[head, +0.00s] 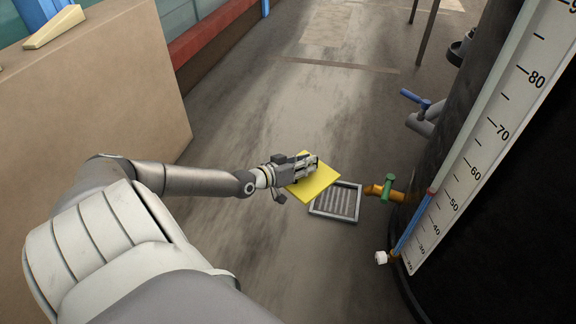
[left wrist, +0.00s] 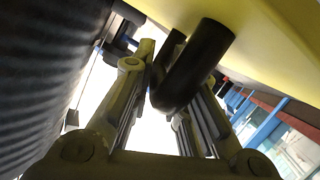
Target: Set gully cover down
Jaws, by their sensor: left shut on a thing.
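The gully cover (head: 317,185) is a yellow flat plate, held in my left gripper (head: 308,165) above the floor. The gripper is shut on a dark handle (left wrist: 195,65) on the plate's face; in the left wrist view the yellow plate (left wrist: 270,35) fills the upper right. In the head view the plate overlaps the upper left corner of a square metal-framed gully grate (head: 336,203) in the floor. I cannot tell how high the plate is above the grate. My right gripper does not show.
An orange pipe with a green valve (head: 388,188) juts out just right of the grate, from a large dark tank (head: 480,190) with a numbered white gauge board (head: 490,135). A blue-handled tap (head: 415,98) is farther back. A tan panel (head: 100,90) stands at left. The floor between is clear.

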